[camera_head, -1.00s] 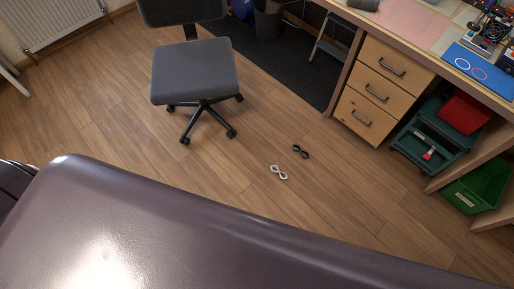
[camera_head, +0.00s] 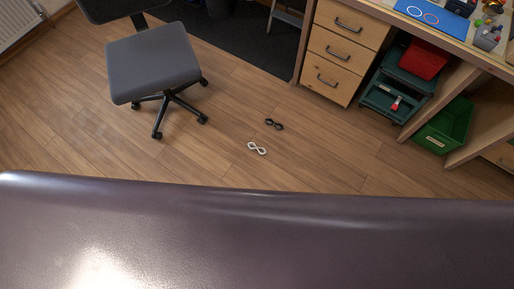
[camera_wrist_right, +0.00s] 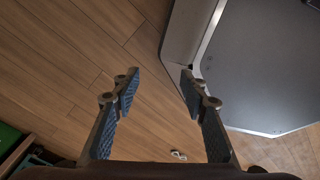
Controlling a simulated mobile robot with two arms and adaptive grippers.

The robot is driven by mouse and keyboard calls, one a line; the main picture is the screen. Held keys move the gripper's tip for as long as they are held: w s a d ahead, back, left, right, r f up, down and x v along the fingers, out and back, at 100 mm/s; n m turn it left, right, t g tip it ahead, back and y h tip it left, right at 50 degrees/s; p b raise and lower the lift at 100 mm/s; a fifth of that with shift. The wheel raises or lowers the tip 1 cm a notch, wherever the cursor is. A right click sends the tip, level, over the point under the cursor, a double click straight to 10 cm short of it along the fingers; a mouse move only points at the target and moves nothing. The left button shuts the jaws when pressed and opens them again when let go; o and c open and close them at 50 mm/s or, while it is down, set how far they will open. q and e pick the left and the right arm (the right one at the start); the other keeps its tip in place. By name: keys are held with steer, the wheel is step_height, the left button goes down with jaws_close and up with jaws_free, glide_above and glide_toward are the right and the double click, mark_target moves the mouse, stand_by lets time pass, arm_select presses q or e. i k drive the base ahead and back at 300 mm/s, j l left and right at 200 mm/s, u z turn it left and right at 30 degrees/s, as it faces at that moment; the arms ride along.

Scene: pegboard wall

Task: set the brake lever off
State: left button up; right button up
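No brake lever can be made out in either view. My right gripper (camera_wrist_right: 160,78) shows in the right wrist view. Its two blue-padded fingers are spread apart with nothing between them, only wooden floor behind. My left gripper is not in view. Neither gripper shows in the head view, where a smooth purple-grey surface of my own body fills the lower part.
A grey swivel chair (camera_head: 154,62) stands at the left. A wooden drawer unit (camera_head: 338,50) under a workbench, teal trays (camera_head: 380,100) and a green bin (camera_head: 443,128) are at the right. White (camera_head: 257,148) and black (camera_head: 274,124) figure-eight pieces lie on the open floor.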

mark_target(394, 106)
steer(key=z, duration=1.25)
steer(key=i+l, duration=0.3)
steer(key=l, duration=0.15)
steer(key=i+l+z, duration=0.1)
steer(key=i+l, duration=0.2)
steer(key=l, duration=0.15)
steer(key=i+l, duration=0.3)
steer(key=l, duration=0.15)
steer(key=k+z, duration=0.05)
